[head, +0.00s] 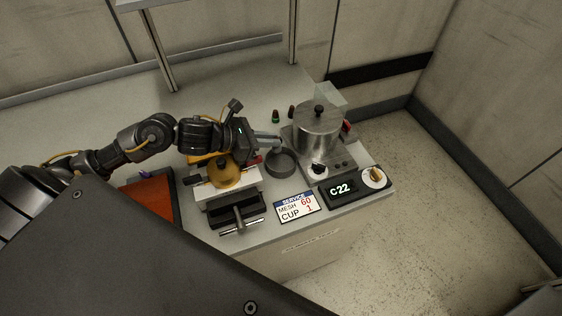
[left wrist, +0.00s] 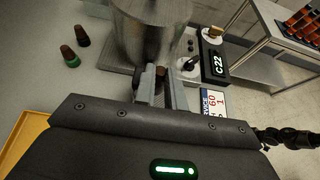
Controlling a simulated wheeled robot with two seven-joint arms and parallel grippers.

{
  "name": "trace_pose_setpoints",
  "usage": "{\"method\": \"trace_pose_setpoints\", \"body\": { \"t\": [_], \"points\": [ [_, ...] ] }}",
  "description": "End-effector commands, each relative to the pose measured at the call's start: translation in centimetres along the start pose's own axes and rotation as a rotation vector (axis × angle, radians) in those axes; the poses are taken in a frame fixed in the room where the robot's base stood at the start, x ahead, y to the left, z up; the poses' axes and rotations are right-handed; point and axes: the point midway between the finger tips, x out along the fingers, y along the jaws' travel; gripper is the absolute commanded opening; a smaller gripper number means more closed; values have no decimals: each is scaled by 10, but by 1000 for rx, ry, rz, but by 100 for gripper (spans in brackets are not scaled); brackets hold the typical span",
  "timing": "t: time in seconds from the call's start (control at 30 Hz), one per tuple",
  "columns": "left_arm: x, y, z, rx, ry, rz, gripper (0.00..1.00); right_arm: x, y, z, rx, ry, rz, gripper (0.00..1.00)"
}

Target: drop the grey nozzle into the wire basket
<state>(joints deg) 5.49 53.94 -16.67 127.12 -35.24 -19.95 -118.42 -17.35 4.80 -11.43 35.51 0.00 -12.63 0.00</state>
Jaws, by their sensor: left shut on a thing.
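My left gripper (head: 277,143) reaches in from the left, over the bench in front of the steel drum. In the left wrist view its fingers (left wrist: 161,88) are shut on a small dark, brownish piece (left wrist: 160,72). This looks like the grey nozzle, but the fingers hide most of it and its grey colour does not show. A round, dark grey open vessel (head: 281,163) stands just below the fingertips in the head view. It may be the wire basket; I cannot make out any wire. My right gripper is not in view.
The steel drum (head: 318,130) stands close beyond the fingertips. Two small brown-topped pieces, one green-banded (head: 276,117) and one dark (head: 291,111), stand behind. A yellow-brown device (head: 225,173), a service card (head: 297,207) and a C22 display (head: 340,190) sit near the front edge.

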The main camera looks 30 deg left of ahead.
Motion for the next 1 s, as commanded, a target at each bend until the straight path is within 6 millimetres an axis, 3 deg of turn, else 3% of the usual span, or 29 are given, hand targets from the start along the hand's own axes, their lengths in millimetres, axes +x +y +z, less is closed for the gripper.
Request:
{"method": "trace_pose_setpoints", "body": {
  "t": [0.17,0.2,0.37,0.77,1.0],
  "points": [
    [0,0,0,0,0,0,0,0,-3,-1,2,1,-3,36],
    [0,0,0,0,0,0,16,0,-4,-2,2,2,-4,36],
    [0,0,0,0,0,-1,36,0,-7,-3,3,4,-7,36],
    [-7,0,-2,1,1,1,37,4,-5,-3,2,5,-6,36],
    [-46,0,-6,5,8,1,37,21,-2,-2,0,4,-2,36]
  ]
}}
